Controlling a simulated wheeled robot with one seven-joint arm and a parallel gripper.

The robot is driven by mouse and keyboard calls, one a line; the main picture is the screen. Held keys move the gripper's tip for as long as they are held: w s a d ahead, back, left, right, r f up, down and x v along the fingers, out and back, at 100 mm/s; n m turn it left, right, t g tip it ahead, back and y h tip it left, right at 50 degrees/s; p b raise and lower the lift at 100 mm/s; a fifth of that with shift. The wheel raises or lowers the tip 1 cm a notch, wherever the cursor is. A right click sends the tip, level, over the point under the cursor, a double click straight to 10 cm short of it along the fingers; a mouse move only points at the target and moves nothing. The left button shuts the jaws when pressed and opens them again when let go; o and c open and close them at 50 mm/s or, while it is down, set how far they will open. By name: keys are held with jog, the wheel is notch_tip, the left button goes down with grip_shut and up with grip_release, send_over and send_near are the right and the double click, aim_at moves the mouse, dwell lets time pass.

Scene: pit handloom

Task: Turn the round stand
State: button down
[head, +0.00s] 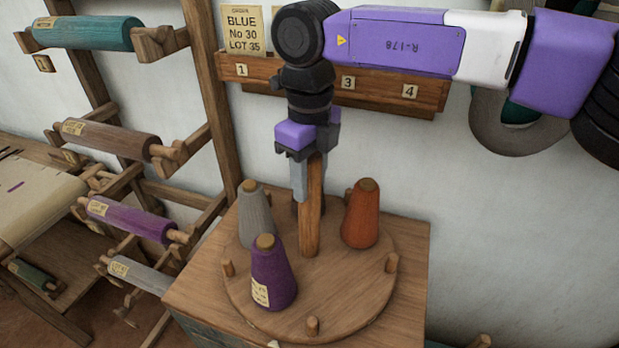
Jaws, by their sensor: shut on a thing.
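The round stand (345,297) is a wooden disc lying on top of a wooden box. Short pegs stand around its rim, and a tall wooden post (310,235) rises from its middle. A grey cone (256,217), a purple cone (272,277) with a label and an orange-red cone (361,220) stand upright on it. My gripper (305,175) points down from above and is shut on the upper part of the post. Its fingers hide part of the post, and the area behind the post is partly hidden.
The wooden box top (408,238) extends past the disc. A rack (207,75) with several yarn rolls stands at left. Behind, a wall shelf (378,92) holds numbered slots and a card reading BLUE No 30 LOT 35.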

jog(key=shift+w+r+n, duration=0.1)
jog(key=shift+r+n, duration=0.05)
jog(key=shift+n, duration=2.05)
jog(key=shift+a+n+p, duration=0.1)
jog(key=shift+n+p, duration=0.5)
jog(key=shift+n, duration=6)
jog(key=c, duration=0.9)
grip_release()
